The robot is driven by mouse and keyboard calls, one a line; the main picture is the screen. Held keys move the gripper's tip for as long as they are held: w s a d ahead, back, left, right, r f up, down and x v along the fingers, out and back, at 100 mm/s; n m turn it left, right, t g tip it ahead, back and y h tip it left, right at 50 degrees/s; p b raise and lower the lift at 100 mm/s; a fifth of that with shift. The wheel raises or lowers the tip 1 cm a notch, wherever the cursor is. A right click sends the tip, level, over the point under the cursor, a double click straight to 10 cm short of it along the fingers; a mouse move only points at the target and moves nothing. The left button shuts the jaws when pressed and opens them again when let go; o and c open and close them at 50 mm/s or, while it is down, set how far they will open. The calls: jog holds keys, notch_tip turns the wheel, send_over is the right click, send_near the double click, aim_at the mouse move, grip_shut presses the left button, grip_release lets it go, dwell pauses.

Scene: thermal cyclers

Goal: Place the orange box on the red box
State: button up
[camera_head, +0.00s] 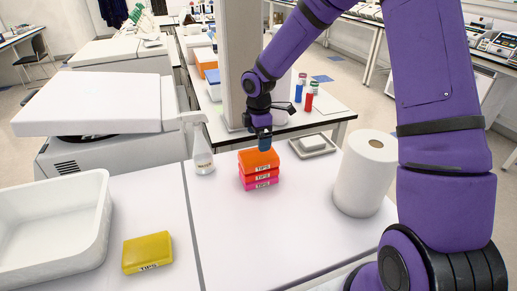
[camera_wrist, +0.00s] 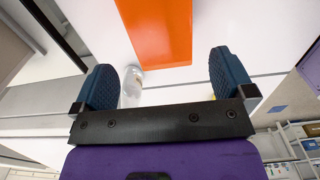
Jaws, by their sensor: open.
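The orange box (camera_head: 259,160) is the top of a stack in the middle of the bench. The red box (camera_head: 260,174) is directly under it, and a pink box (camera_head: 262,184) is under the red one. My gripper (camera_head: 265,146) is just above the orange box in the head view. In the wrist view, my gripper (camera_wrist: 162,82) is open and empty between its two blue-grey fingertips. The orange box (camera_wrist: 160,30) shows beyond the fingertips, apart from them. The red box is hidden in the wrist view.
A paper roll (camera_head: 365,172) stands right of the stack and a clear flask (camera_head: 202,155) stands left. A yellow box (camera_head: 147,252), a white tray (camera_head: 105,215) and a thermal cycler (camera_head: 95,105) are farther left. The bench in front of the stack is clear.

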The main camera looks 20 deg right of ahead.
aim_at(258, 154)
jog(key=s+d+r+m+t+h, duration=0.1)
jog(key=s+d+r+m, duration=0.1)
jog(key=s+r+m, duration=0.55)
jog(key=s+d+r+m+t+h, duration=0.1)
jog(key=s+d+r+m+t, duration=0.15)
jog(key=s+r, duration=0.9)
jog(key=s+d+r+m+t+y, duration=0.1)
jog(key=s+d+r+m+y, duration=0.1)
jog(key=s+r+m, duration=0.6)
jog(key=shift+s+d+r+t, duration=0.2)
jog(key=shift+s+t, duration=0.15)
jog(key=shift+s, duration=2.65)
